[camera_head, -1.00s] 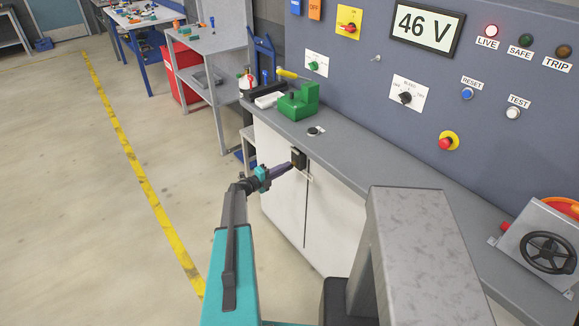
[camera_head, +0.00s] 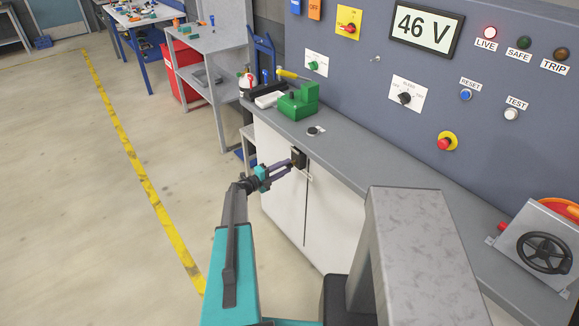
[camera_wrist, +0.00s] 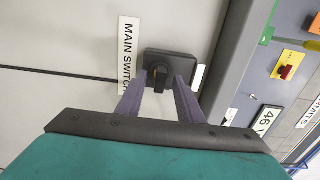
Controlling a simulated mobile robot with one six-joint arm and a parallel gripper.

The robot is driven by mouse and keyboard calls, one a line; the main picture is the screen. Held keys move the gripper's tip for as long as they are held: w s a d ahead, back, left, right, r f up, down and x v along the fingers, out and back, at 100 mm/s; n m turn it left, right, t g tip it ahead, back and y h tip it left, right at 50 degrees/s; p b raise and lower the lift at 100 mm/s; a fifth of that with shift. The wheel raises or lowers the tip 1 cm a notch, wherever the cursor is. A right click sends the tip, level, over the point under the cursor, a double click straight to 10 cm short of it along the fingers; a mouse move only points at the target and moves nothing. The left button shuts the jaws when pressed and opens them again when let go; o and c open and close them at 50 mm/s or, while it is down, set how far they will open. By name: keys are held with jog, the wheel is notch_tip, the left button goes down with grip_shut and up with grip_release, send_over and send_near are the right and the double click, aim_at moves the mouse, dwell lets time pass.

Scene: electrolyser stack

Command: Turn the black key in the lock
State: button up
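A black turning piece (camera_wrist: 162,73) sits on a dark square plate (camera_wrist: 152,56) beside a "MAIN SWITCH" label (camera_wrist: 128,45) in the wrist view. In the head view this dark plate (camera_head: 299,157) is at the top of the white cabinet front. I cannot tell for sure whether the piece is a key or a knob. My gripper (camera_wrist: 160,78) is open and empty. Its two purple fingers point at the plate, one on each side of the black piece. I cannot tell whether they touch it. My gripper (camera_head: 290,165) also shows in the head view.
The white cabinet (camera_head: 282,199) stands under a grey bench top (camera_head: 345,158). A small round black fitting (camera_head: 314,131) and a green block (camera_head: 299,102) are on the bench. A blue-grey panel (camera_head: 370,75) with switches rises behind. Open floor lies to the left.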

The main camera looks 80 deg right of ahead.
jog(key=shift+w+a, duration=0.1)
jog(key=b+v, duration=0.4)
jog(key=v, duration=0.9)
jog(key=shift+w+a, duration=0.2)
dwell(0.4)
